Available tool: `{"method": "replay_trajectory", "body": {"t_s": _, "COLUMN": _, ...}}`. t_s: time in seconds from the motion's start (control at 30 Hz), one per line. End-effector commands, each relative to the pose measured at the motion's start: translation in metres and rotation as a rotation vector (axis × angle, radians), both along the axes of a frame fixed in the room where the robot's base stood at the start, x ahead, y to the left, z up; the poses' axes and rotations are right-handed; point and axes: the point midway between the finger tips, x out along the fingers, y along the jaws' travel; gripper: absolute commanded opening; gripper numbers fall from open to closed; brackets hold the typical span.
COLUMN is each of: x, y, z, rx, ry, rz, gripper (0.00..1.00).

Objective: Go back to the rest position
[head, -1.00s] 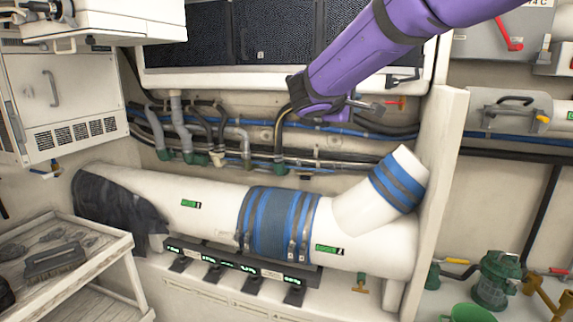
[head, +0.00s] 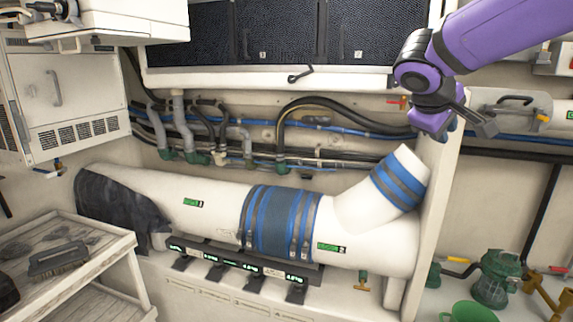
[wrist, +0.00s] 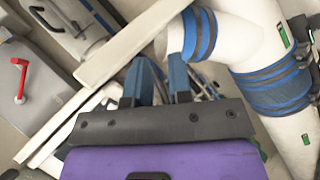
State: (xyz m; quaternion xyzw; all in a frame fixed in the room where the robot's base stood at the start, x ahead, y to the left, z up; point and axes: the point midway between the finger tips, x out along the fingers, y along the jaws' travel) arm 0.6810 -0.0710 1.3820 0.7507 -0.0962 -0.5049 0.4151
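My gripper (head: 441,130) is at the upper right in the head view, at the end of my purple arm. It is near the upright white panel edge, just above the angled branch of the white pipe. In the wrist view its two blue-grey fingers (wrist: 160,64) stand apart with nothing visible between them. The large white pipe (head: 207,210) lies below, with a blue banded sleeve (head: 272,222) around its middle. A blue and grey band (head: 397,182) circles the branch. The fingertips' exact distance from the branch and panel cannot be told.
The upright white panel (head: 446,180) stands beside the gripper. Hoses and pipes (head: 300,125) run along the wall behind. A shelf with a brush (head: 57,260) is at lower left. A green pump (head: 497,278) and a green funnel (head: 468,312) are at lower right. Red-handled fittings show (wrist: 20,75).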

Motion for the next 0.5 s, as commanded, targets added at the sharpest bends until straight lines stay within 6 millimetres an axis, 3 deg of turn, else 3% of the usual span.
{"method": "replay_trajectory", "body": {"t_s": 0.03, "x": -0.022, "y": -0.012, "z": -0.002, "rx": 0.065, "ry": 0.007, "rz": -0.031, "gripper": 0.2}}
{"method": "replay_trajectory", "body": {"t_s": 0.2, "x": -0.089, "y": -0.028, "z": -0.016, "rx": 0.277, "ry": 0.028, "rz": -0.109, "gripper": 0.2}}
{"method": "replay_trajectory", "body": {"t_s": 0.5, "x": -0.195, "y": -0.021, "z": -0.043, "rx": 0.621, "ry": -0.005, "rz": -0.222, "gripper": 0.2}}
